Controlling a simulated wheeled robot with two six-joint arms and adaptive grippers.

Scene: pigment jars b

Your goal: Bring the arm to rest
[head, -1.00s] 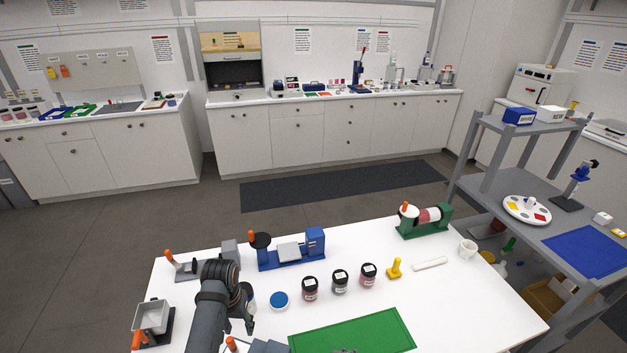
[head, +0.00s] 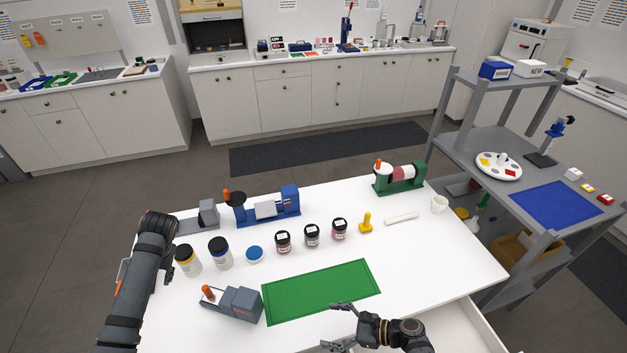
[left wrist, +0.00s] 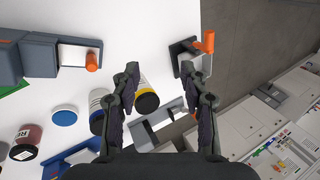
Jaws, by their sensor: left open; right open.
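My left arm rises along the left edge of the table in the head view, and its gripper is mostly hidden behind it there. In the left wrist view my left gripper (left wrist: 160,70) is open, with nothing held between its fingers. A jar with a yellow band (head: 187,260) stands beside the arm; it also shows in the wrist view (left wrist: 147,100), beyond the fingers. A jar with a blue band (head: 220,253) stands to its right. My right gripper (head: 337,326) is open and empty near the front edge of the green mat (head: 320,291).
A grey device (head: 232,303) sits left of the mat. A drawer (head: 490,325) is open at front right.

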